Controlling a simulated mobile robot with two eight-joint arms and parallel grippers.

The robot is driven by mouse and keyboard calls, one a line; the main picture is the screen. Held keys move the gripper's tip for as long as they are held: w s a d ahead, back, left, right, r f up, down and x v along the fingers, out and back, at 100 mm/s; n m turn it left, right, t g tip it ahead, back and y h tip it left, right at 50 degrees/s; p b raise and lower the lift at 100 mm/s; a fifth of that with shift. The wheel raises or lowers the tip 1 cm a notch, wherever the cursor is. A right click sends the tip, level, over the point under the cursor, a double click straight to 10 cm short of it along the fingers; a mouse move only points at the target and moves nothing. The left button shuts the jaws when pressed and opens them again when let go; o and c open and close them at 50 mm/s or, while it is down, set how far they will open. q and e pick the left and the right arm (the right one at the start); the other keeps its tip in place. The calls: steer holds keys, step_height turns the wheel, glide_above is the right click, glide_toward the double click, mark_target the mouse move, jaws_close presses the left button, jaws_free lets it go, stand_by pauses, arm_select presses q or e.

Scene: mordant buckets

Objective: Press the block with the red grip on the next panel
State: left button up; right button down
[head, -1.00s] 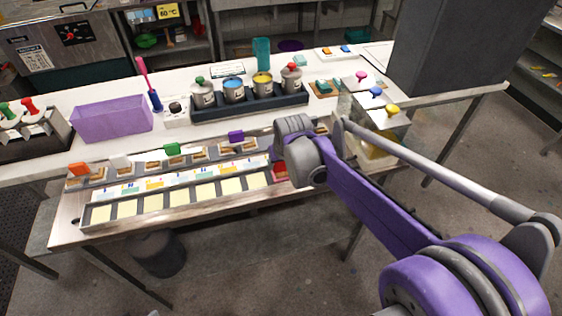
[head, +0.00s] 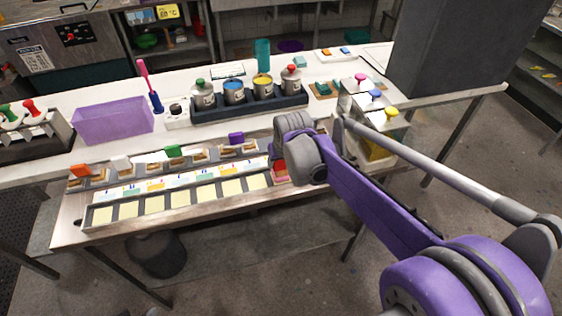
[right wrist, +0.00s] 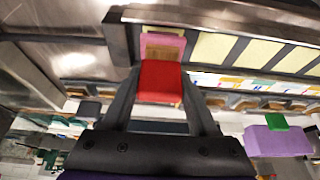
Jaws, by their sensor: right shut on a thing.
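My right gripper (right wrist: 160,84) is shut on the red grip (right wrist: 160,82) of a block in the right wrist view. Pink and tan parts (right wrist: 163,45) show just beyond the grip; the block's underside is hidden, so I cannot tell contact. In the head view my right arm covers the fingers. A red and pink piece (head: 281,173) shows beside the arm at the right end of the long tray (head: 88,222). The tray holds a row of plain cream panels (head: 206,193), which also show at the right in the right wrist view (right wrist: 252,55). My left gripper is out of view.
Behind the panels run printed cards (head: 155,184) and a rack of blocks with orange (head: 79,169), white, green (head: 172,150) and purple (head: 236,138) grips. A purple bin (head: 112,120) and several paint pots (head: 233,90) stand farther back. A bucket (head: 155,254) is below the table.

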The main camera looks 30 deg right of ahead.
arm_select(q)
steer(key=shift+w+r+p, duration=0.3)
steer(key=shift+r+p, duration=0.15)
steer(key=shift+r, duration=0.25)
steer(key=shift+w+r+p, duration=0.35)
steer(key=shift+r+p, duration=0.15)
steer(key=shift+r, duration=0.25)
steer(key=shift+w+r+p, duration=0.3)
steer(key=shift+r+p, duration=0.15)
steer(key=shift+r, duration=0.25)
arm_select(e)
steer(key=shift+r, duration=2.8)
steer(key=shift+r, duration=0.1)
